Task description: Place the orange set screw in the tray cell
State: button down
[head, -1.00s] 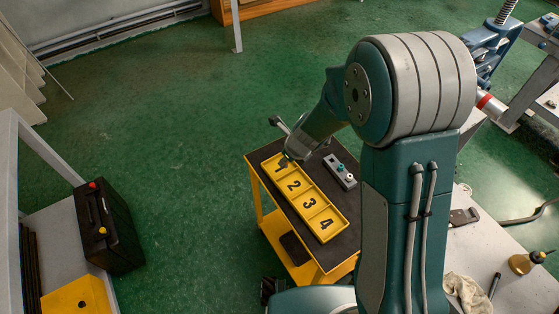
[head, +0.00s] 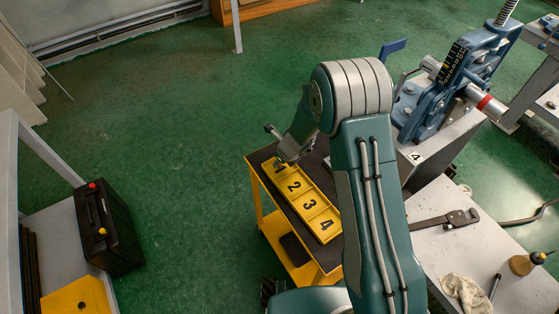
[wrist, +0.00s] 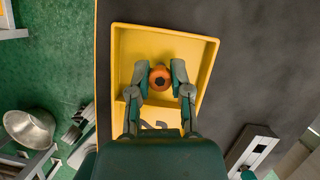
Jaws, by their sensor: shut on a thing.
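The orange set screw (wrist: 160,78) shows in the wrist view as an orange ring with a dark socket, seen from above. My gripper (wrist: 160,76) is shut on it, one finger on each side. The screw is over the end cell of the yellow tray (wrist: 208,62), inside its walls in this view; I cannot tell whether it touches the floor. In the head view my gripper (head: 283,160) is at the far end of the tray (head: 326,238), over cell 1. Cells 2, 3 and 4 look empty. The screw is hidden in the head view.
The tray lies on a dark-topped yellow cart (head: 262,208). A grey holder block (wrist: 252,148) is on the cart top, to the right in the wrist view. A blue pipe vise (head: 440,90) stands at the right. A bench (head: 500,250) holds a wrench, cloth and oil can.

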jog(key=c, duration=0.6)
grip_release()
jog(key=shift+o, duration=0.2)
jog(key=s+d+r+n, duration=0.2)
jog(key=s+r, duration=0.1)
jog(key=r, duration=0.5)
jog(key=s+d+r+n, duration=0.2)
jog(key=r+n, duration=0.1)
jog(key=r, duration=0.4)
jog(key=s+d+r+n, duration=0.2)
jog(key=s+d+r, duration=0.1)
jog(key=r, duration=0.5)
jog(key=s+d+r+n+t+h, duration=0.1)
jog(key=s+d+r+n, duration=0.2)
jog(key=s+n, duration=0.3)
jog(key=s+d+r+n+h, duration=0.1)
jog(key=s+d+r+n, duration=0.3)
jog(key=s+n, duration=0.3)
jog(key=s+d+r+n+t+h, duration=0.1)
jog(key=s+d+r+n, duration=0.2)
jog(key=s+r+n, duration=0.3)
jog(key=shift+s+d+t, duration=0.25)
jog(key=shift+s+t, duration=0.05)
jog(key=shift+s, duration=0.75)
